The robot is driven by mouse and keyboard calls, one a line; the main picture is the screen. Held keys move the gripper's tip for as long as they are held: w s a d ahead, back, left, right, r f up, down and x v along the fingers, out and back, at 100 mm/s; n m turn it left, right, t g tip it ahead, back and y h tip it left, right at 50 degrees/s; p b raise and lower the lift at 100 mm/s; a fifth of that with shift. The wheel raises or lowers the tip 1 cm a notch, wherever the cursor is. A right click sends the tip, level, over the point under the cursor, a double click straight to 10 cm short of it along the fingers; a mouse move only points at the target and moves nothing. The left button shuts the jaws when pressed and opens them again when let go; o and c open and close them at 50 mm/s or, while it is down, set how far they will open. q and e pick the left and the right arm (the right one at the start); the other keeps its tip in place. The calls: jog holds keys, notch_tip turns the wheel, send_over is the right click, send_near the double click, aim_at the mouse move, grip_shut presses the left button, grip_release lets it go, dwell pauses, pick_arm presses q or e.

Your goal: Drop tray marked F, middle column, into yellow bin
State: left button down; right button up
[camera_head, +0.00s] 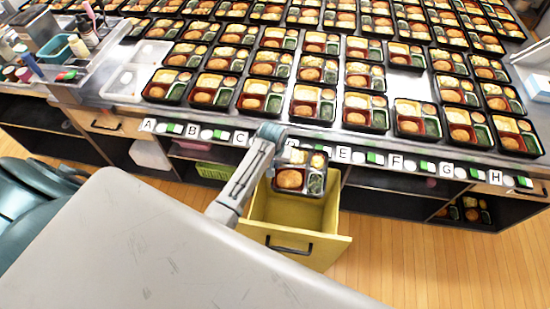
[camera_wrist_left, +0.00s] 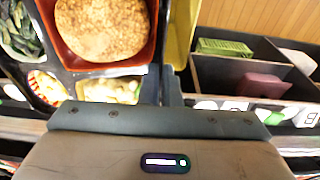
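A black bento tray (camera_head: 316,183) with a round brown patty, greens and other food hangs over the yellow bin (camera_head: 328,252), an open drawer-like box below the counter. My left gripper (camera_head: 287,155) appears shut on the tray's edge. In the left wrist view the held tray (camera_wrist_left: 152,75) fills the left side, with the patty in a red compartment. The yellow bin's wall (camera_wrist_left: 181,35) shows beside it. My right gripper is not in view.
Rows of bento trays cover the counter (camera_head: 405,84). Letter labels line its front edge; D is partly covered by my arm. A green basket (camera_head: 213,171) sits on a shelf left of the bin. Bottles and containers crowd the far left. Wooden floor lies right of the bin.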

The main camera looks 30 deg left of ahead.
pick_arm(q)
jog(key=shift+d+f, duration=0.1)
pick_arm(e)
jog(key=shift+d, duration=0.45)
pick_arm(q)
jog(key=c, duration=1.6)
grip_release()
jog(key=shift+o, duration=0.2)
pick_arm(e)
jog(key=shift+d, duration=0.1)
